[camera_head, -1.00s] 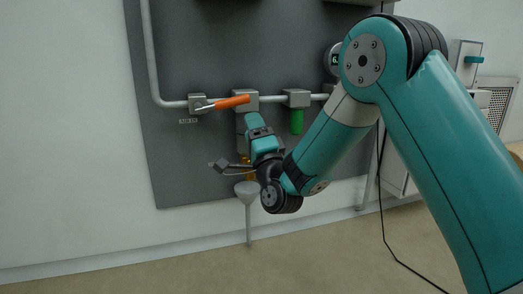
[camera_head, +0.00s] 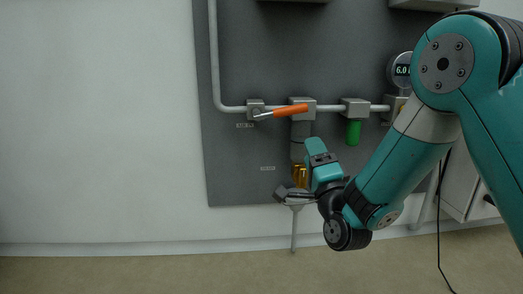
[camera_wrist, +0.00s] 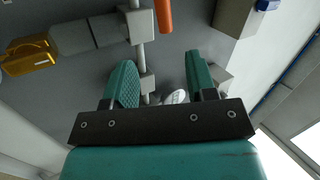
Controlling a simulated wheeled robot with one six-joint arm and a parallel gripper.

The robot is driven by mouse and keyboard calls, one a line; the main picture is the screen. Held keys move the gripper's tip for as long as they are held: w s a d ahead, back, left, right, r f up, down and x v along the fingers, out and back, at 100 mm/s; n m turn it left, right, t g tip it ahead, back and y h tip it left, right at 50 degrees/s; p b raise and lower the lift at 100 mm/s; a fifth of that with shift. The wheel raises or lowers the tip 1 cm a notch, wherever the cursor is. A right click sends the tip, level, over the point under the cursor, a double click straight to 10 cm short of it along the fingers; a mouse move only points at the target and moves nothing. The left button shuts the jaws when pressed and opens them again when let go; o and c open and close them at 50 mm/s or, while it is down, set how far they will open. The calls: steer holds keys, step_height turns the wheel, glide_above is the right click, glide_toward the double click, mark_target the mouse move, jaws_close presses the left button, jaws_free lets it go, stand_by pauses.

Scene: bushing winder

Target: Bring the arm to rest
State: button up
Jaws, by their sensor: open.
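My gripper (camera_head: 283,193) is at the end of my teal arm, low in front of the grey wall panel (camera_head: 235,175). In the head view it overlaps the white funnel (camera_head: 298,202) and hides part of it; I cannot tell whether they touch. In the wrist view the two teal fingers of my gripper (camera_wrist: 160,70) stand apart with nothing held between them. The arm is bent at the elbow, with its forearm sloping down to the left.
A grey pipe (camera_head: 217,60) carries a valve with an orange handle (camera_head: 290,110) and a green handle (camera_head: 353,133). A brass-coloured fitting (camera_head: 299,175) sits just above the funnel. A round gauge (camera_head: 402,71) is close to my elbow. The wall and floor at left are clear.

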steer(key=s+a+r+n+g+y+p, duration=0.2)
steer(key=s+a+r+n+g+p, duration=0.1)
steer(key=r+n+g+p, duration=0.25)
steer(key=s+a+r+n+g+y+p, duration=0.3)
steer(key=s+r+n+g+p, duration=0.15)
steer(key=r+p, duration=0.25)
steer(key=s+d+r+n+g+h+p, duration=0.1)
steer(key=s+r+n+g+p, duration=0.25)
steer(key=s, duration=0.45)
steer(key=s+d+r+n+g+h+p, duration=0.25)
steer(key=s+g+p, duration=0.25)
steer(key=s, duration=0.3)
steer(key=s+r+n+g+p, duration=0.4)
steer(key=s+g+p, duration=0.1)
steer(key=s, duration=0.3)
step_height(320, 180, up, 37)
steer(key=p, duration=3.6)
steer(key=shift+s+d+r+p, duration=0.2)
steer(key=shift+s+d+p, duration=0.05)
steer(key=shift+s+p, duration=0.15)
steer(key=shift+h, duration=0.25)
